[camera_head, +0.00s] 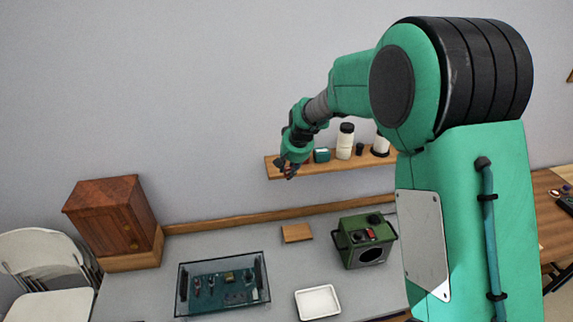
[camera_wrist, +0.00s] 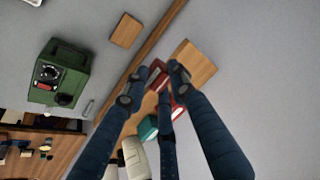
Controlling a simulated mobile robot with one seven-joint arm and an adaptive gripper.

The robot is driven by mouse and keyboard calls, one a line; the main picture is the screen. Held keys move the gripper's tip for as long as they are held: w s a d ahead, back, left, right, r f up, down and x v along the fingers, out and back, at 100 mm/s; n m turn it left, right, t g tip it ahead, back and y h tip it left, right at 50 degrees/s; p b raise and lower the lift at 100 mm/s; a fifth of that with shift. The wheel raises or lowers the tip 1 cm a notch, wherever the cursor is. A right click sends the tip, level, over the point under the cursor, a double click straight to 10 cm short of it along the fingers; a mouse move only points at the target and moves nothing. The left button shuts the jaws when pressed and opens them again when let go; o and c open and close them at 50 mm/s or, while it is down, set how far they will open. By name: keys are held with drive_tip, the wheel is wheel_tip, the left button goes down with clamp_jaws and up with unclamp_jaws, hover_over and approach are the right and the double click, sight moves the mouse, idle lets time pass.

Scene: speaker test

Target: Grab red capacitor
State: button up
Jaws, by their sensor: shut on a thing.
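My gripper (camera_wrist: 157,86) shows in the wrist view with its dark blue fingers closed in around a red thing, which I take for the red capacitor (camera_wrist: 156,76). Red parts show between and behind the fingertips, and the fingers hide much of it. In the head view my gripper (camera_head: 287,170) is small, at the left end of the wall shelf (camera_head: 340,166). The red capacitor cannot be made out clearly there. My gripper is shut on it. Whether it touches the shelf I cannot tell.
A teal box (camera_head: 321,155), a white bottle (camera_head: 345,142) and a dark cup (camera_head: 360,149) stand on the shelf right of my gripper. Below, the grey table holds a green speaker box (camera_head: 365,241), a glass-sided tray (camera_head: 222,306), a white tray (camera_head: 318,316) and a wooden block (camera_head: 297,233).

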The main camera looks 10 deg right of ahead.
drive_tip(key=shift+s+r, duration=0.1)
drive_tip(key=shift+s, duration=0.85)
